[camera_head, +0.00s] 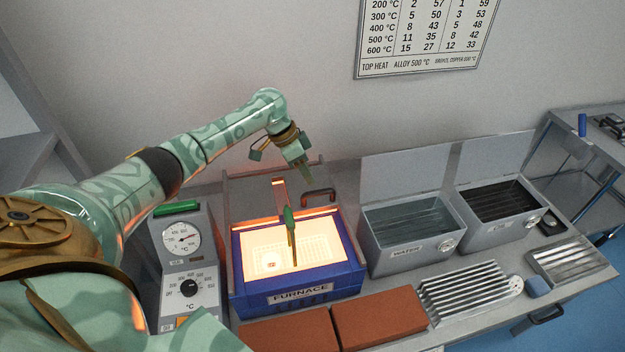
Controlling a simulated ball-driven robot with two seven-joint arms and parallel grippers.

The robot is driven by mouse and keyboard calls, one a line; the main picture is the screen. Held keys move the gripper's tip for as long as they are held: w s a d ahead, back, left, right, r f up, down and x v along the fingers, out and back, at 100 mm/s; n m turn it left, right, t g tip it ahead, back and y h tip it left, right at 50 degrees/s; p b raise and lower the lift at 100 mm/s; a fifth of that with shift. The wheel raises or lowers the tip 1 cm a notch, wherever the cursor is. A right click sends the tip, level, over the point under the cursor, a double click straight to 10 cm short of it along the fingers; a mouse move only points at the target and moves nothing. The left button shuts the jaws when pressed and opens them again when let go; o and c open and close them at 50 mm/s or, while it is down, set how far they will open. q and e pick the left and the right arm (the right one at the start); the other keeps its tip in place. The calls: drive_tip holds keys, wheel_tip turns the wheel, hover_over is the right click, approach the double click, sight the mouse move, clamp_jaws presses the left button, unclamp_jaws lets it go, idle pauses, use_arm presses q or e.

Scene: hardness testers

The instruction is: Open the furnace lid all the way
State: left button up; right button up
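The furnace (299,294) is a blue box with a glowing interior. Its grey lid (245,195) stands raised behind the opening, so the chamber is uncovered. The lid's dark handle (320,192) shows at the right of the lid. My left gripper (304,170) points down near the lid's upper edge, left of and above the handle in the picture, and seems apart from it. I cannot tell how far its fingers are spread. A green and brass upright piece (290,218) shows in front of the opening. My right gripper is not in view.
A dial control box (186,272) stands left of the furnace. Orange bricks (380,318) and a ribbed rack (470,292) lie in front. A chart (425,35) hangs on the wall.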

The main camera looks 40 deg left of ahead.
use_arm(q)
drive_tip(key=p+v, duration=0.2)
drive_tip(key=v, duration=0.8)
drive_tip(key=shift+r, duration=0.25)
drive_tip(key=shift+f, duration=0.1)
